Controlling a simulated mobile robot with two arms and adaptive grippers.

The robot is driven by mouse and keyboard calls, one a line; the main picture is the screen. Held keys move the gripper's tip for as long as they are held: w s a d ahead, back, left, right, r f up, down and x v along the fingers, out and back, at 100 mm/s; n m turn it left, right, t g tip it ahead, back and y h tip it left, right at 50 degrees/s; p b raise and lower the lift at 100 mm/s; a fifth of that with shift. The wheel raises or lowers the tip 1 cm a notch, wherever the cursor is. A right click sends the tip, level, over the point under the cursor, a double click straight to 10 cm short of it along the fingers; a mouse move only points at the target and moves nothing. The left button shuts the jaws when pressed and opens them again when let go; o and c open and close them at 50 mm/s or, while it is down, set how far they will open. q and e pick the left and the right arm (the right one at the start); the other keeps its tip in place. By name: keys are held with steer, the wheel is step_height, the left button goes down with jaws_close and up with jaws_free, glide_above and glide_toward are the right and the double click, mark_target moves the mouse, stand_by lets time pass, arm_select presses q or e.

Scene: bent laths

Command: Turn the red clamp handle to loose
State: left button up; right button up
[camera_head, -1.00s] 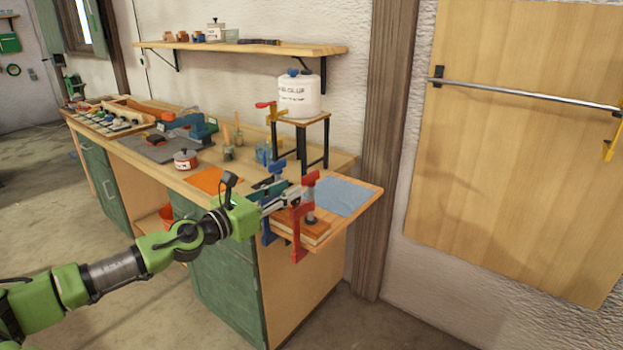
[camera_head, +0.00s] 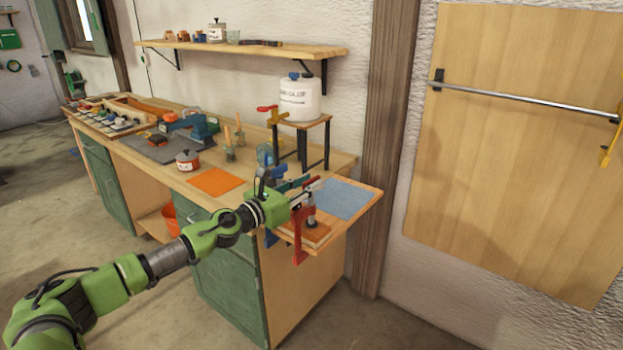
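The red clamp (camera_head: 298,240) stands upright at the front right corner of the bench, over a stack of wooden laths (camera_head: 316,235). A small red part of its top (camera_head: 313,183) shows just past my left gripper's fingers. The handle is mostly hidden, so its setting cannot be made out. My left gripper (camera_head: 307,188) is at the clamp's top with its fingers apart. I cannot tell whether they touch the handle. My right gripper is not in view.
A blue cloth (camera_head: 345,199) lies right of the clamp, an orange sheet (camera_head: 215,181) to its left. Behind, a small stand (camera_head: 322,130) carries a white glue container (camera_head: 299,99), with a red-handled yellow fitting (camera_head: 270,111) beside it. The floor in front is clear.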

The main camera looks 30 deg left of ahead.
arm_select(q)
steer(key=shift+w+d, duration=0.15)
steer(key=shift+w, duration=0.45)
steer(key=shift+c, duration=0.4)
jaws_close()
